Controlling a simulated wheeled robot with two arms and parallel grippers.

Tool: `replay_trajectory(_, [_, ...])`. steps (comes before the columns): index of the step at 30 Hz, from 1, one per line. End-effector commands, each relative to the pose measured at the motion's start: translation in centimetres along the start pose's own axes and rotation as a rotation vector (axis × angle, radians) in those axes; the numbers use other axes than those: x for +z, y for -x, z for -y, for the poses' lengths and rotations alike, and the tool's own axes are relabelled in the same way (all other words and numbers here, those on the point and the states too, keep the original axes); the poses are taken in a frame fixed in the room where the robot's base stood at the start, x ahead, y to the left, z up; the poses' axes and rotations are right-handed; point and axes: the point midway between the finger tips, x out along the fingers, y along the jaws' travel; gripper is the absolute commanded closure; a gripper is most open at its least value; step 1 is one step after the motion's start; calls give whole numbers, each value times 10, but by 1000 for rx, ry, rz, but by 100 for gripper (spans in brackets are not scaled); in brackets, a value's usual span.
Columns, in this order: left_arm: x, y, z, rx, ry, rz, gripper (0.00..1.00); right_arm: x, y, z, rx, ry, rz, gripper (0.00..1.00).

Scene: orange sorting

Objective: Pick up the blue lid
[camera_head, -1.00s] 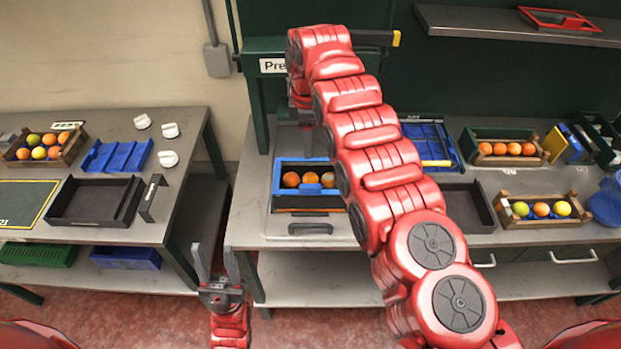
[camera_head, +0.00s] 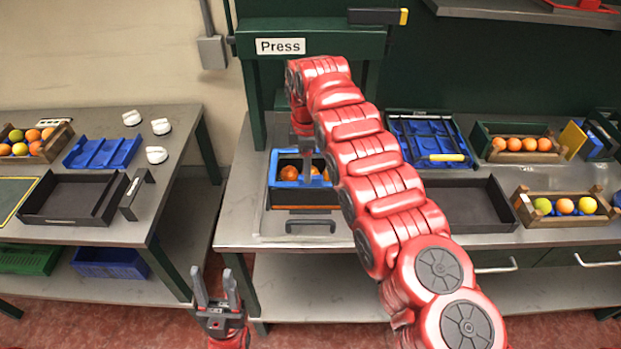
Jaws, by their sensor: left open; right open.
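A blue panel with a yellow bar (camera_head: 430,143), which looks like the blue lid, lies in a dark tray at the back of the middle bench. A blue-rimmed dark box (camera_head: 286,196) with oranges in it stands under the press; its rim is also blue. My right arm reaches up across the middle, and my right gripper (camera_head: 306,172) points down over this box, open, its fingers by the oranges and rim. Whether it touches the box I cannot tell. My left gripper (camera_head: 214,278) is open and empty, low in front of the benches.
The press (camera_head: 310,40) frame stands over the box. An empty dark tray (camera_head: 465,215) lies right of my arm, beside wooden crates of fruit (camera_head: 563,206). A left bench holds a blue tray (camera_head: 103,152), white knobs and a black tray (camera_head: 70,198). A gap separates the benches.

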Motion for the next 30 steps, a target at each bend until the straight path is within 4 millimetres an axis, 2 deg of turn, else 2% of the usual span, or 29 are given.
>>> replay_trajectory(1, [-2,-11,0,0,0,-4,50,2,0,0,-4,-2,1,43])
replay_trajectory(6, [-4,-22,1,0,0,-4,50,0,-20,2,-5,0,-1,43])
replay_trajectory(9, [-4,-23,1,0,0,-3,50,0,-28,2,-4,1,0,43])
replay_trajectory(15, [-4,-22,1,0,0,-3,50,0,-30,1,-2,0,0,43])
replay_trajectory(17, [-4,-22,1,0,0,-3,50,0,-30,1,-2,0,0,52])
replay_trajectory(25, [-4,-22,1,0,0,-3,50,0,-29,1,-1,0,0,100])
replay_trajectory(30, [-4,-22,1,0,0,-3,50,0,-29,1,-1,0,0,100])
